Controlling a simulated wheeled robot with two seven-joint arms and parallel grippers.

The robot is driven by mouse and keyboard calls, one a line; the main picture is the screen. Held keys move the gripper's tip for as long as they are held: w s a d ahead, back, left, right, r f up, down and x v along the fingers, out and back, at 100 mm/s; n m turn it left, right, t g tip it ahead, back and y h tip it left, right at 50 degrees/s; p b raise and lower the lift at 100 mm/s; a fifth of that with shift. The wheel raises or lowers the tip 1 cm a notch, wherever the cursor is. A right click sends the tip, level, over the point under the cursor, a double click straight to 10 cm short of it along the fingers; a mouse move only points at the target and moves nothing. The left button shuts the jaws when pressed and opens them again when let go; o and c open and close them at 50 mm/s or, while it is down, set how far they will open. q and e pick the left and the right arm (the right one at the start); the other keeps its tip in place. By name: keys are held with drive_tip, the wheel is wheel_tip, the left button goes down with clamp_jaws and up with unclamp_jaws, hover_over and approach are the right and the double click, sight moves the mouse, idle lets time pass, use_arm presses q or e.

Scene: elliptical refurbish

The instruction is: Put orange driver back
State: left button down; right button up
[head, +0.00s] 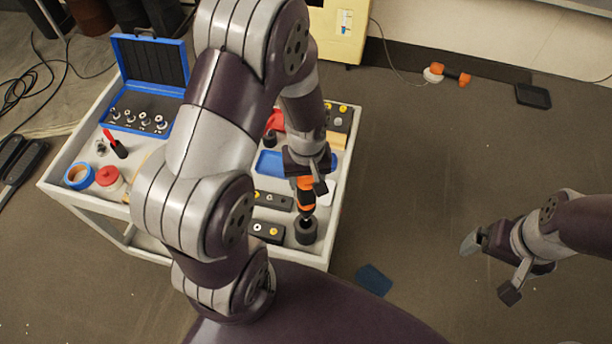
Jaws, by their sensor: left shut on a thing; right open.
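The orange driver (305,192) has an orange and black body and is upright, its lower end at a dark round holder (307,232) near the cart's front right corner. I cannot tell whether its tip is inside the holder or just above it. My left gripper (310,182) is shut on the driver's upper part and points down; it hides the driver's top. My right gripper (488,268) is open and empty, off to the right above the floor, away from the cart.
The white cart (75,160) bears a blue open case (150,62), blue tape (78,176), a red-lidded jar (108,177), a blue tray (268,163) and dark blocks (272,200). My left arm hides its middle. A dark blue piece (374,280) lies on the floor.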

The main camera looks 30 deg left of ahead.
use_arm(q)
drive_tip(key=shift+s+r, duration=0.1)
drive_tip(key=shift+r, duration=0.1)
drive_tip(key=shift+s, duration=0.3)
drive_tip(key=shift+w, duration=0.1)
drive_tip(key=shift+w+f, duration=0.1)
drive_tip(key=shift+w, duration=0.15)
drive_tip(key=shift+s+f, duration=0.1)
drive_tip(key=shift+f+b, duration=1.65)
drive_tip(key=shift+f, duration=0.75)
